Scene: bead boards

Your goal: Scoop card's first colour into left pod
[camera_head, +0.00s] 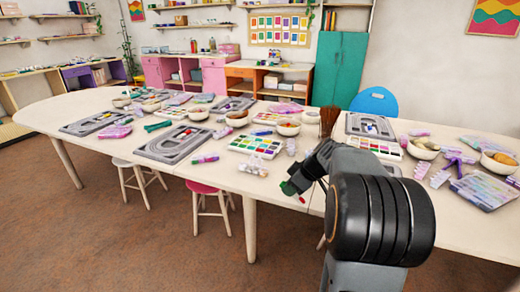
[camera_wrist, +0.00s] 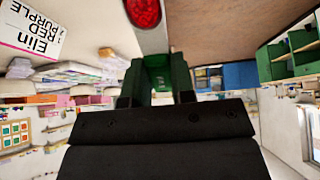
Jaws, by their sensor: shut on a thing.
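My gripper (camera_head: 290,187), with green fingers, is low near the table's front edge in the head view. In the wrist view, my gripper (camera_wrist: 166,75) is shut on a pale scoop (camera_wrist: 152,40). Red beads (camera_wrist: 143,12) fill the scoop's bowl; a small red spot, the beads (camera_head: 302,199), shows beside the fingers in the head view. A white card (camera_wrist: 32,28) appears upside down in the wrist view, reading Elin, RED, PURPLE. Grey bead boards with curved channels lie on the table, one at left centre (camera_head: 174,143) and one behind my arm (camera_head: 370,125). I cannot tell which pod is the left one.
A paint set (camera_head: 256,146), bowls (camera_head: 289,127), small bottles (camera_head: 252,166) and brushes crowd the long table (camera_head: 225,178). A pink stool (camera_head: 205,188) and a white stool (camera_head: 137,166) stand at its front. A blue chair (camera_head: 374,102) is behind.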

